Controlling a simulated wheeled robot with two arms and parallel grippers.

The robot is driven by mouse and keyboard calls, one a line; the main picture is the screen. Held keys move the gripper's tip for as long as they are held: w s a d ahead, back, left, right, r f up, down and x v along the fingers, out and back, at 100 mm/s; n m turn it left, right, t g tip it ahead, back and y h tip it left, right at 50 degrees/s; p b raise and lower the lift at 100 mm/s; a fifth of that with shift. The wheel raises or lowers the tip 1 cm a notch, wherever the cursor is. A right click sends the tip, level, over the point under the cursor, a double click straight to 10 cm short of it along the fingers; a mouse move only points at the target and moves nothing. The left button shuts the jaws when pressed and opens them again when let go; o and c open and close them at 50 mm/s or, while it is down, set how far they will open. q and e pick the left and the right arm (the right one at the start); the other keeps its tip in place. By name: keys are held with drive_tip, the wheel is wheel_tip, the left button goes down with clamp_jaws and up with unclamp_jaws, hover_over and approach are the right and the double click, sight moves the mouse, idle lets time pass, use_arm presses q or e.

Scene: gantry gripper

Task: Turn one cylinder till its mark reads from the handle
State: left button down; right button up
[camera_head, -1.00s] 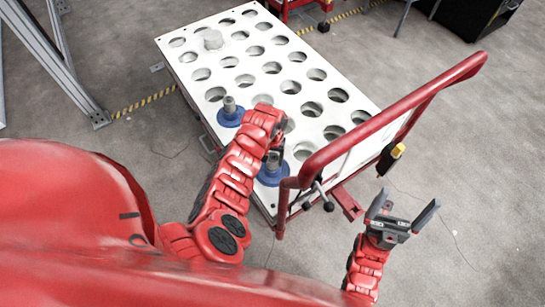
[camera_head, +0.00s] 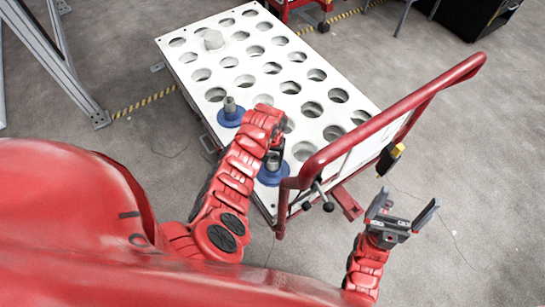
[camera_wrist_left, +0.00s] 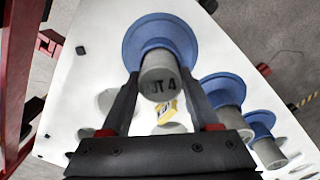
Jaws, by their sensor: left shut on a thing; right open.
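A white trolley top (camera_head: 185,58) has rows of round holes and a red handle (camera_head: 400,118) at its near right end. A grey cylinder (camera_wrist_left: 160,72) on a blue round flange (camera_head: 274,175) stands near the handle end. My left gripper (camera_head: 274,158) is shut on this cylinder; in the left wrist view its fingers (camera_wrist_left: 160,95) lie on either side. A dark mark that seems to end in "T 4" faces the wrist camera. Another grey cylinder (camera_head: 229,104) on a blue flange stands farther along. My right gripper (camera_head: 402,218) is open and empty, right of the handle.
The left wrist view shows two more blue-flanged cylinders (camera_wrist_left: 222,92) (camera_wrist_left: 262,128) to the right. A yellow-and-black piece (camera_head: 391,158) hangs beside the handle. Grey floor is open at right.

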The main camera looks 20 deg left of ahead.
use_arm(q)
drive_tip(key=shift+f+m+b, duration=0.15)
drive_tip(key=shift+m+b, duration=0.7)
drive_tip(key=shift+m, duration=0.35)
drive_tip(key=shift+r+m+b, duration=0.2)
drive_tip(key=shift+m+b, duration=0.15)
drive_tip(key=shift+m, duration=0.05)
drive_tip(key=shift+f+m+b, duration=0.2)
drive_tip(key=shift+m+b, duration=0.7)
drive_tip(key=shift+b, duration=0.05)
drive_tip(key=shift+r+m, duration=0.2)
drive_tip(key=shift+m, duration=0.3)
